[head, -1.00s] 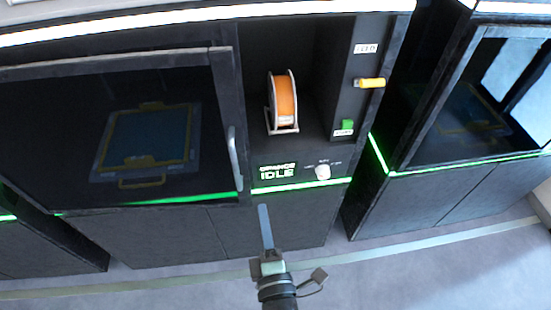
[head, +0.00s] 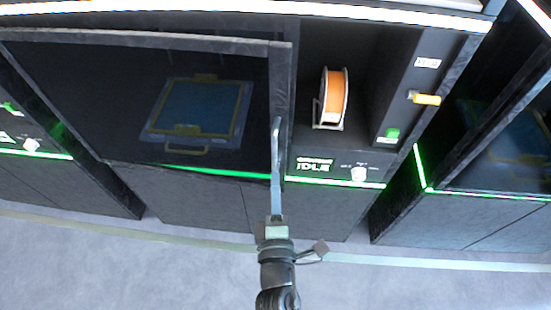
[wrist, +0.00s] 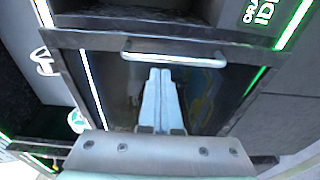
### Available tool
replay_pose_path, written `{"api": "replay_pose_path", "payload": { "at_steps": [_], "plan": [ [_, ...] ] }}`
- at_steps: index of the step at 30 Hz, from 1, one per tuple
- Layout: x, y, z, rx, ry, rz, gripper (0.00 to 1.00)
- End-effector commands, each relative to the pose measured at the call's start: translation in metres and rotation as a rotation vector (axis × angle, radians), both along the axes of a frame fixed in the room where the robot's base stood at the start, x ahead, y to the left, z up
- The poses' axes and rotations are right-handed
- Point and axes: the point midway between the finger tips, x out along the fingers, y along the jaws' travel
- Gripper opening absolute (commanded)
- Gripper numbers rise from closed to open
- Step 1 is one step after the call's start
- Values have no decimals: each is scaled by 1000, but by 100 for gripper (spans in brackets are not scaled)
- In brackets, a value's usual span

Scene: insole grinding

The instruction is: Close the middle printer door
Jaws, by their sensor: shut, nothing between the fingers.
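The middle printer door (head: 140,44) is a dark framed glass panel, with a build plate (head: 200,108) seen through it. Its pale bar handle (head: 276,140) is at the right edge, and the handle also shows across the top in the wrist view (wrist: 175,58). My gripper (head: 275,187) is shut and empty, its fingers pointing up at the door near the lower end of the handle. In the wrist view the fingers (wrist: 160,74) lie over the glass just below the handle. I cannot tell whether they touch the door, or whether a small gap remains at its edge.
Right of the door are an orange filament spool (head: 334,97), an IDLE display (head: 314,167), a white knob (head: 359,174) and a yellow lever (head: 426,99). Other printers stand on both sides. The grey floor (head: 130,275) in front is clear.

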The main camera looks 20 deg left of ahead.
Motion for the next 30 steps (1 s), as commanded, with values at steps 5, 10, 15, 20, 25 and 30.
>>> {"api": "replay_pose_path", "payload": {
  "at_steps": [5,10,15,20,25,30],
  "plan": [
    [27,11,2,0,0,-1,0],
    [42,17,1,0,0,-2,0],
    [48,20,0,0,1,-1,0],
    [49,20,-1,-1,0,-1,0],
    [49,20,-1,-1,0,-1,0],
    [55,16,0,-1,-1,-12,0]
  ]
}}
